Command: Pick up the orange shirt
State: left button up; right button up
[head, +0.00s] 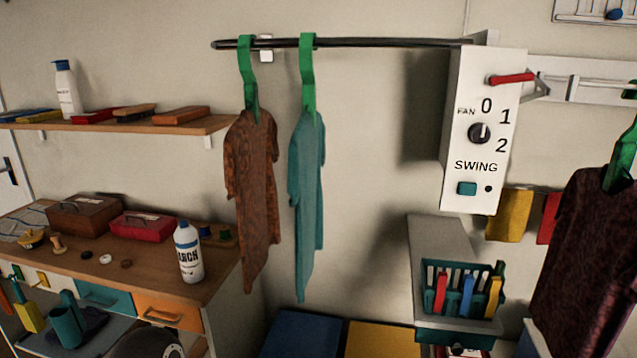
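An orange-brown patterned shirt (251,195) hangs from a green hanger (249,85) in the head view, left of centre. The hanger hooks over a dark horizontal rail (380,43) near the top. The shirt is seen at an angle and hangs straight down, apart from the teal shirt to its right. Neither of my grippers shows in this view.
A teal shirt (307,190) hangs beside it. A white fan control box (483,130) sits at the rail's right end. A wooden shelf (215,124) and a workbench (205,285) with a bottle (188,255) stand left. A dark maroon shirt (585,260) hangs at far right.

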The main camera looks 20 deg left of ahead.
aim_at(251, 145)
jog(key=u, duration=1.2)
jog(key=i, duration=0.1)
jog(key=z, duration=2.4)
jog(key=k, duration=1.5)
jog(key=u, duration=1.25)
jog(key=i, duration=1.2)
jog(key=u, duration=0.15)
